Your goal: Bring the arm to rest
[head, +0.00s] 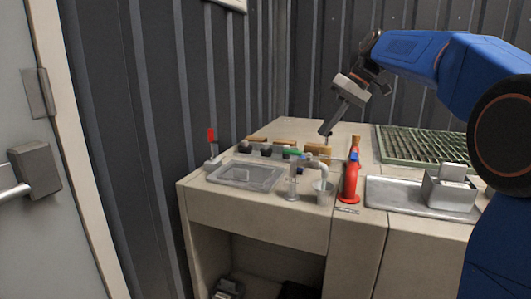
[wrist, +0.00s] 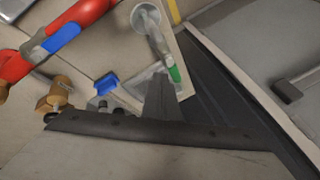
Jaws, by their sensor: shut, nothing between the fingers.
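My gripper (head: 327,130) is at the end of my blue arm, raised over the back of the beige counter (head: 260,208). It points down and slightly left, with its fingers together and nothing held. In the wrist view the shut fingers (wrist: 160,98) stick up from a dark bar. In the head view the tip is above and left of a red item with a blue band (head: 351,183). That red item also shows at the top left of the wrist view (wrist: 72,32).
A row of small items, including a wooden block (head: 318,149), lies below my gripper. A sink (head: 245,176), a clear cup (head: 323,192), a metal tray (head: 400,195) with a metal box (head: 451,188) and a green grate (head: 425,146) are around. A door (head: 35,220) stands left.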

